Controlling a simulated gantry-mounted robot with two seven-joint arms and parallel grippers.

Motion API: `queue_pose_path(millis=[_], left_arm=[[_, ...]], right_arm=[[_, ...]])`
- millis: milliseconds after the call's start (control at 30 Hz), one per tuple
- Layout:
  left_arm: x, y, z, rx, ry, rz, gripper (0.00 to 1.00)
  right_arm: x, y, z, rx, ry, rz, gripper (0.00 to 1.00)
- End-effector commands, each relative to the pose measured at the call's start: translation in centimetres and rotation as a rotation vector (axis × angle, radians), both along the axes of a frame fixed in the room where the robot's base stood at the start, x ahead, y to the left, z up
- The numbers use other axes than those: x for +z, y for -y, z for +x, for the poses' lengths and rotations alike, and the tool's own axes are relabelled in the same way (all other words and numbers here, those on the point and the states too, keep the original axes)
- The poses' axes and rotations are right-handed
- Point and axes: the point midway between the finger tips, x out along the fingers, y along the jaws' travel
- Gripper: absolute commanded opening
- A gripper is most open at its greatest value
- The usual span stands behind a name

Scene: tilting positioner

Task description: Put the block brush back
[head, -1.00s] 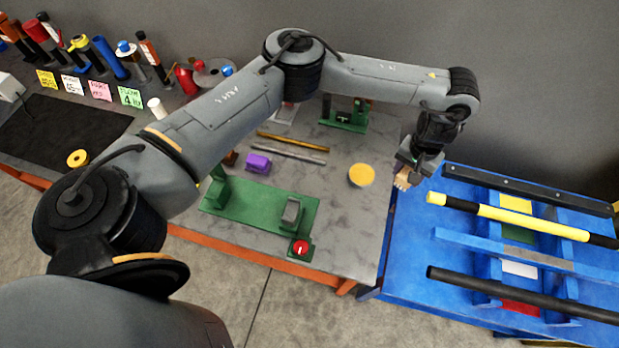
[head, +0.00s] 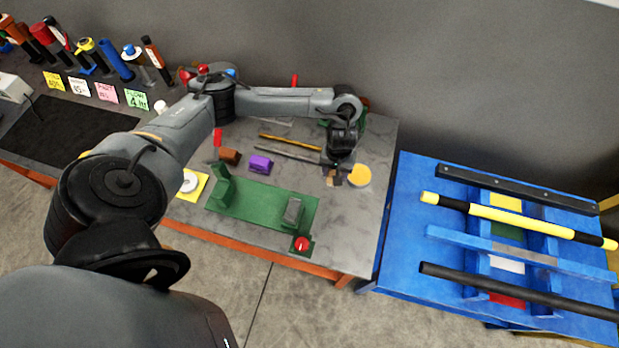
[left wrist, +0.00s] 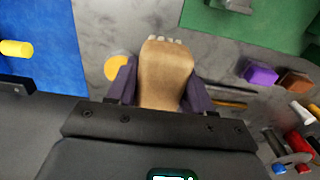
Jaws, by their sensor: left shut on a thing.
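My left gripper (head: 335,178) is over the right part of the grey table, just left of a round yellow disc (head: 358,176). In the left wrist view its two dark purple fingers (left wrist: 158,88) are shut on the block brush (left wrist: 164,72), a tan wooden block with pale bristle tufts at its far end. In the head view the block brush (head: 331,181) shows as a small tan piece below the gripper. Its height above the table is hard to tell. My right gripper is in neither view.
A purple block (head: 261,164) and a brown block (head: 229,156) lie left of a yellow rod (head: 290,142). A green fixture (head: 262,203) with a red button (head: 302,244) stands at the front. A blue bench (head: 398,240) with bars is to the right.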

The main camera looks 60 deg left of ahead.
Motion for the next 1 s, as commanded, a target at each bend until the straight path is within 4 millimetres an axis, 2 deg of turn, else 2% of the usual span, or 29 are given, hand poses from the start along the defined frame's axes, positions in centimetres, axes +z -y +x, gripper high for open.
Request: queue_pose_path(millis=[33, 200, 400, 567, 733, 1000], left_arm=[[-1.8, 0.0, 0.2, -0.001, 0.001, 0.000, 0.22], [-4.2, 0.0, 0.2, -0.001, 0.002, 0.001, 0.22], [-6.2, 0.0, 0.3, -0.001, 0.003, 0.000, 0.22], [-7.0, -0.2, 0.2, 0.000, 0.001, 0.000, 0.22], [-8.7, -2.0, -0.5, 0.003, -0.002, 0.001, 0.22], [-12.0, -7.2, -1.9, 0.003, -0.003, 0.001, 0.22]], right_arm=[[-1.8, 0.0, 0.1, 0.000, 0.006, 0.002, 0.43], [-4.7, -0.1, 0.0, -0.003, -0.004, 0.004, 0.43], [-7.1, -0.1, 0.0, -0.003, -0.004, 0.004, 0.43], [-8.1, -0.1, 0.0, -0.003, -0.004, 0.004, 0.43], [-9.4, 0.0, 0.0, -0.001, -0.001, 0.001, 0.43], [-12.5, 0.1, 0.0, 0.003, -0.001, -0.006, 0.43]])
